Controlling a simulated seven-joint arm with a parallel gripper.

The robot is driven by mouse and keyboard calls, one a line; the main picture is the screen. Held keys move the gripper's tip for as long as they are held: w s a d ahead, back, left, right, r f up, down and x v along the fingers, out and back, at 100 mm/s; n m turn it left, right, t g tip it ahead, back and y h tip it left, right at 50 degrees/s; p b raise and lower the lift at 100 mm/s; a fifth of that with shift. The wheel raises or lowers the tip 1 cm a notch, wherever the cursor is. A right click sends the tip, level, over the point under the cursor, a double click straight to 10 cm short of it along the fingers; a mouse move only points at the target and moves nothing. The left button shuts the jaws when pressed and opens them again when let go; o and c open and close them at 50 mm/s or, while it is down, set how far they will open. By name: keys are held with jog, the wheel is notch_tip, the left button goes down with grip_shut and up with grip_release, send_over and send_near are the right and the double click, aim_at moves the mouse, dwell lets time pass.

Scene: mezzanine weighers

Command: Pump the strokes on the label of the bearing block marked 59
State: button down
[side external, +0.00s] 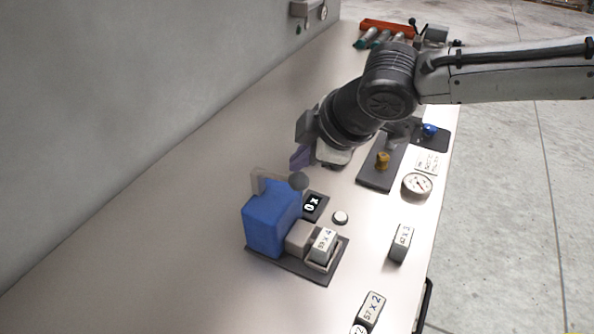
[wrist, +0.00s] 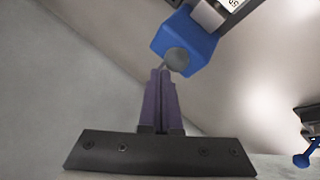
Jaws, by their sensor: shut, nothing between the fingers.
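A blue pump body (side external: 271,222) stands on a dark base plate, with a pale lever and a round grey knob (side external: 298,181) at its top. A block labelled "x 4" (side external: 322,244) sits at the front of that plate; its number is hard to read here, but its label in the wrist view (wrist: 235,3) seems to read 59. A dark counter (side external: 313,205) beside the pump shows 0. My gripper (side external: 301,158), with purple fingers, is shut and empty just above and behind the knob. In the wrist view my fingertips (wrist: 163,72) are close to the grey knob (wrist: 177,60); contact is unclear.
Loose labelled blocks stand at the front, one "x 3" (side external: 401,242) and one "x 2" (side external: 371,308). A white button (side external: 340,217), a gauge (side external: 417,185) and a plate with a yellow knob (side external: 383,160) are to the right. The bench at left is clear beside the wall.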

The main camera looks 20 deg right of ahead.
aim_at(303, 176)
jog(key=shift+s+d+f, duration=0.15)
jog(key=shift+f, duration=0.65)
jog(key=shift+s+d+f, duration=0.1)
jog(key=shift+d+f, duration=0.05)
jog(key=shift+f, duration=0.65)
dwell(1.6)
jog(key=shift+w+a+r, duration=0.15)
jog(key=shift+a+r, duration=0.05)
jog(key=shift+r, duration=0.85)
jog(key=shift+w+a+r, duration=0.15)
jog(key=shift+r, duration=0.9)
jog(key=shift+w+a+r, duration=0.1)
jog(key=shift+r, duration=0.7)
jog(key=shift+w+a+r, duration=0.15)
jog(key=shift+r, duration=0.7)
jog(key=shift+w+a+r, duration=0.1)
jog(key=shift+r, duration=0.7)
jog(key=shift+w+a+r, duration=0.15)
jog(key=shift+r, duration=0.8)
jog(key=shift+w+a+r, duration=0.1)
jog(key=shift+a+r, duration=0.05)
jog(key=shift+r, duration=0.8)
